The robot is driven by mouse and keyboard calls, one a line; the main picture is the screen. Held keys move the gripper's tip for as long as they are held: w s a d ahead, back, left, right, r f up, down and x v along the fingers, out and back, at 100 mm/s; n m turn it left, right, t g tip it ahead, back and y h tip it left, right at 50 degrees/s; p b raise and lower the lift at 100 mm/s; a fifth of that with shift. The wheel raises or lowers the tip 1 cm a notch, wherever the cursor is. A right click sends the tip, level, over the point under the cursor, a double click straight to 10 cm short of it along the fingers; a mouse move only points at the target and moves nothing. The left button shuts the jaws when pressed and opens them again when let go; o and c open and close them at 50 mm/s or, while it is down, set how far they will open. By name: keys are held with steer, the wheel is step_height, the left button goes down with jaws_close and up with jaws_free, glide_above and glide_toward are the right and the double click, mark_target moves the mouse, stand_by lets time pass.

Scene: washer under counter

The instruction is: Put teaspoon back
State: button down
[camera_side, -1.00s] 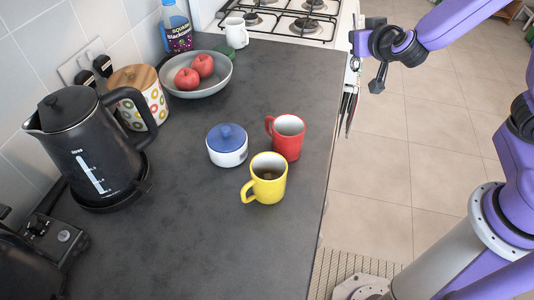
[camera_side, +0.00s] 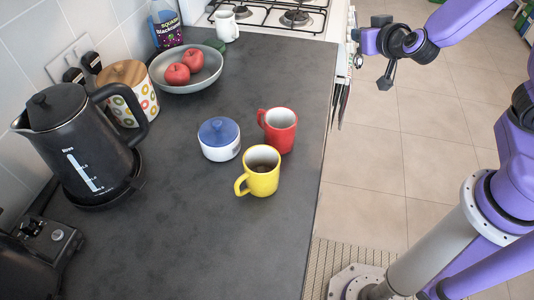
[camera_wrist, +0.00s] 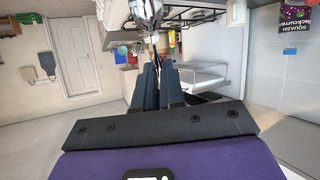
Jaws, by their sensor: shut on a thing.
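My gripper (camera_side: 387,84) hangs in the air to the right of the counter's edge, with its dark fingers pointing down in the side view. In the wrist view the fingers of my gripper (camera_wrist: 152,68) are close together, and a shiny metal spoon bowl (camera_wrist: 146,10) shows beyond their tips. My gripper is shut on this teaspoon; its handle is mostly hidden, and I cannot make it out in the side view. A yellow mug (camera_side: 259,178) with dark contents, a red mug (camera_side: 280,132) and a white pot with a blue lid (camera_side: 219,138) stand upright on the counter.
On the counter (camera_side: 180,240) are a black kettle (camera_side: 80,140), a patterned jar (camera_side: 130,98), and a grey bowl (camera_side: 205,78) with red apples. A white mug (camera_side: 227,27) stands near the hob (camera_side: 290,15).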

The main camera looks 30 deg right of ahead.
steer(key=shift+w+d+f+m+g+h, duration=0.2)
steer(key=shift+w+m+g+h, duration=0.1)
steer(key=shift+m+g+h, duration=0.15)
steer(key=shift+w+d+f+m+g+h, duration=0.15)
steer(key=shift+w+m+g+h, duration=0.15)
steer(key=shift+m+g, duration=0.25)
steer(key=shift+w+d+f+m+g+h, duration=0.1)
steer(key=shift+w+f+m+g+h, duration=0.1)
steer(key=shift+m+g, duration=0.3)
steer(key=shift+w+d+f+m+g+h, duration=0.1)
steer(key=shift+m+g+h, duration=0.05)
steer(key=shift+m+g, duration=0.3)
steer(key=w+a+f+m+g+y, duration=0.1)
steer(key=a+f+m+g+y, duration=0.2)
steer(key=a+m, duration=0.45)
steer(key=a+f+m+g+y, duration=0.1)
steer(key=a+m+g+y, duration=0.25)
steer(key=a+g, duration=0.45)
steer(key=f, duration=0.3)
steer(key=a+f+t, duration=0.1)
steer(key=f, duration=0.2)
steer(key=a+f+t, duration=0.1)
steer(key=f, duration=0.3)
steer(key=shift+w+a+m, duration=0.15)
steer(key=shift+a+m, duration=0.05)
steer(key=shift+m, duration=0.05)
steer(key=shift+f, duration=0.15)
steer(key=c, duration=1.2)
jaws_free()
steer(key=shift+c, duration=0.2)
